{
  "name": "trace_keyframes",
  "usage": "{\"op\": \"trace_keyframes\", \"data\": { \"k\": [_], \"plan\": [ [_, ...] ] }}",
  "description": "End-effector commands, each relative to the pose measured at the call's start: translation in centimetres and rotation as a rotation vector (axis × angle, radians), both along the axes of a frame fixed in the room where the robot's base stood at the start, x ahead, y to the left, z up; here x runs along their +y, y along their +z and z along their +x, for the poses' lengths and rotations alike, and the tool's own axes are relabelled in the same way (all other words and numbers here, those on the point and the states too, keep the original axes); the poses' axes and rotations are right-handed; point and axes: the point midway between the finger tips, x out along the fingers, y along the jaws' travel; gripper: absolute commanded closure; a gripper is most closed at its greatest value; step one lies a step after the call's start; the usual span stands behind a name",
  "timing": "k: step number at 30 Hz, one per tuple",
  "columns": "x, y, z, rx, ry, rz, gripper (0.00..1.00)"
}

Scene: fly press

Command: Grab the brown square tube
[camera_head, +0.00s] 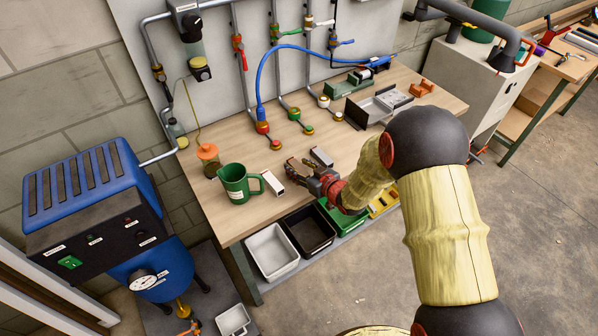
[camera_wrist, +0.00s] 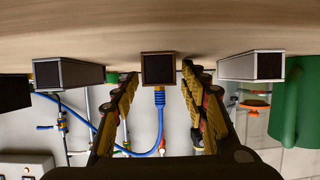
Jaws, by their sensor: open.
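The brown square tube (camera_wrist: 158,68) shows its dark open end in the middle of the wrist view, with a brown rim. My gripper (camera_wrist: 159,78) is open, with one finger to the left and one to the right of the tube's end. I cannot tell whether the fingertips reach past that end. In the head view my gripper (camera_head: 299,170) is low over the workbench, between a white tube and a grey tube. The brown tube cannot be made out clearly there, as my gripper covers that spot.
A white-sided tube (camera_wrist: 252,66) and a grey tube (camera_wrist: 68,73) flank the brown one. A green mug (camera_head: 238,184) stands left on the workbench (camera_head: 345,143). Bins, including a white one (camera_head: 272,252), sit below the front edge. Pipes and valves line the back.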

Motion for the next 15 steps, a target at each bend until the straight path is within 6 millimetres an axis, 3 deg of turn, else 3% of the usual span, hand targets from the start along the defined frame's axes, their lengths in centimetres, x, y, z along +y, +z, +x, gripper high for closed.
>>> {"op": "trace_keyframes", "data": {
  "k": [2,15],
  "plan": [
    [-0.02,0.06,-0.01,0.0,0.0,0.0,0.56],
    [-0.02,0.07,-0.03,-0.001,0.0,0.001,0.81]
  ]
}}
